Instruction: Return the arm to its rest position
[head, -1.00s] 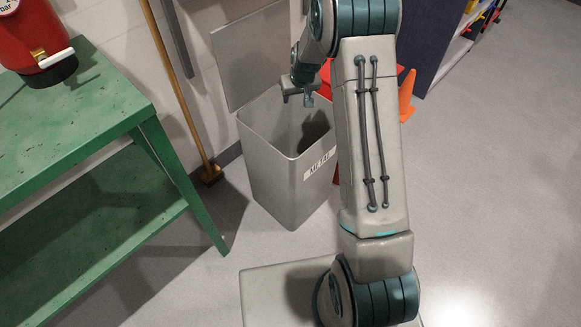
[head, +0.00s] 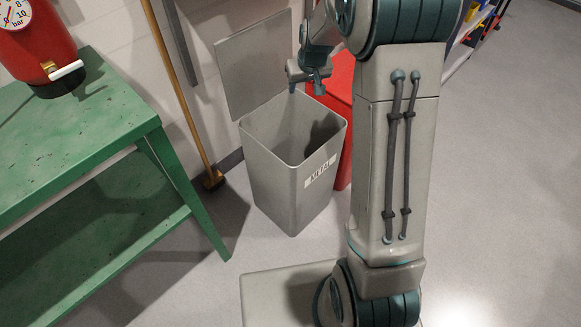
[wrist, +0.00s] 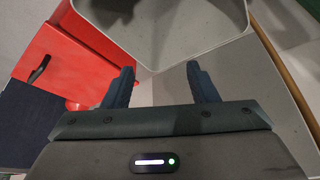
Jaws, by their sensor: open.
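My arm rises from its base at the lower middle of the head view and bends over at the top. My gripper (head: 306,88) hangs above the back right rim of a grey bin labelled METAL (head: 290,185). In the wrist view my gripper (wrist: 162,85) shows two dark fingers spread apart with nothing between them. The bin's pale rim (wrist: 160,68) lies beyond the fingertips. The bin's lid stands open behind it.
A green workbench (head: 75,150) with a red pressure tank (head: 35,45) is on the left. A red container (head: 340,85) stands right of the bin, close behind my arm. A broom (head: 180,100) leans on the wall. The floor at right is clear.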

